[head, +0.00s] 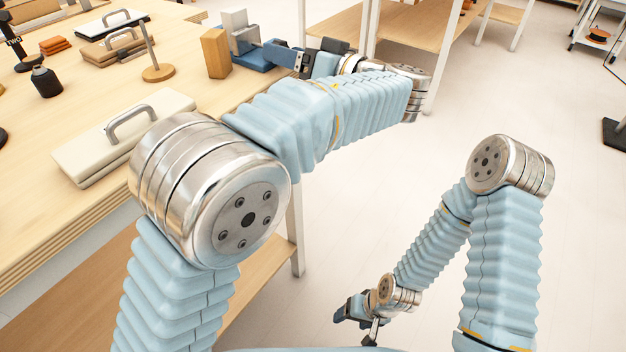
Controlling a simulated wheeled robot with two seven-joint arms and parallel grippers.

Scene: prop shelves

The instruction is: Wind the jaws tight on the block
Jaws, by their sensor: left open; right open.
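A small vise with a blue base (252,62) and grey metal jaws (243,38) stands near the far right edge of the wooden table. A light grey block (234,20) stands upright at the jaws; whether they touch it cannot be told. An orange-brown wooden block (215,54) stands upright just left of the vise. My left gripper (277,53) reaches the vise's right side and is open; its fingertips partly overlap the vise, so contact is unclear. My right gripper (352,309) is open and empty, low over the floor, well away from the table.
A wooden-based post (158,72), a cream case with a grey handle (122,137), a tan case (110,46) and a dark bottle (45,81) stand on the table (190,92). Shelves (400,25) are behind.

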